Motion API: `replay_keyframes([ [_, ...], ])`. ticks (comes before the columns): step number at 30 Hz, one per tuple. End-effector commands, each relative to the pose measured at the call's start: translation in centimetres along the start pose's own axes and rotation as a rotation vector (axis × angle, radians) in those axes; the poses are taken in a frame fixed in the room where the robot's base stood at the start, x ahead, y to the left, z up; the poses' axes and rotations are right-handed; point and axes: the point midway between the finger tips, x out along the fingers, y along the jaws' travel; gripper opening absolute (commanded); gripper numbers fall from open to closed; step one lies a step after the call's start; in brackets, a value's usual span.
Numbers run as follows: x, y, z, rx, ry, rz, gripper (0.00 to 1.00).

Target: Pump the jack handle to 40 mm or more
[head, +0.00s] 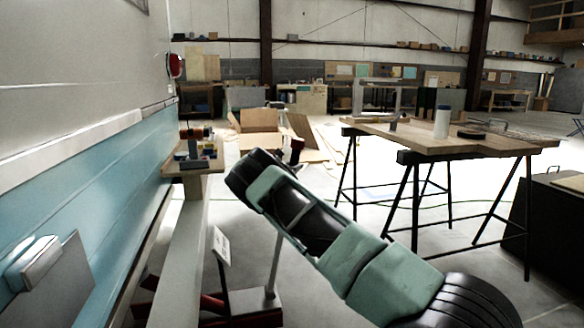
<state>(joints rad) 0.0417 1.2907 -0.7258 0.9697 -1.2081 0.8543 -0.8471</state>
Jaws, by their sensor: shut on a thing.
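The jack stands on the floor at the lower left in the head view. A thin grey jack handle (274,255) rises from the base, leaning slightly right, and passes behind my green and black arm.
The blue and white camper wall (110,165) is close on the left. A small white sign (222,246) stands by the jack. A small shelf (193,166) holds little items. A wooden trestle table (450,140) stands right, a dark cabinet (560,225) beyond. Open boxes (262,124) lie behind.

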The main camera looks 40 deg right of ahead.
Motion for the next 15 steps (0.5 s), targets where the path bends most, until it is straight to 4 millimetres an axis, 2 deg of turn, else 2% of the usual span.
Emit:
replay_keyframes([
  [5,2.5,-2.2,-0.3,0.031,0.039,-0.011,0.00],
  [8,4.8,-4.1,-0.8,0.061,0.077,-0.017,0.00],
  [15,11.6,-9.8,-3.5,0.157,0.196,-0.031,0.00],
])
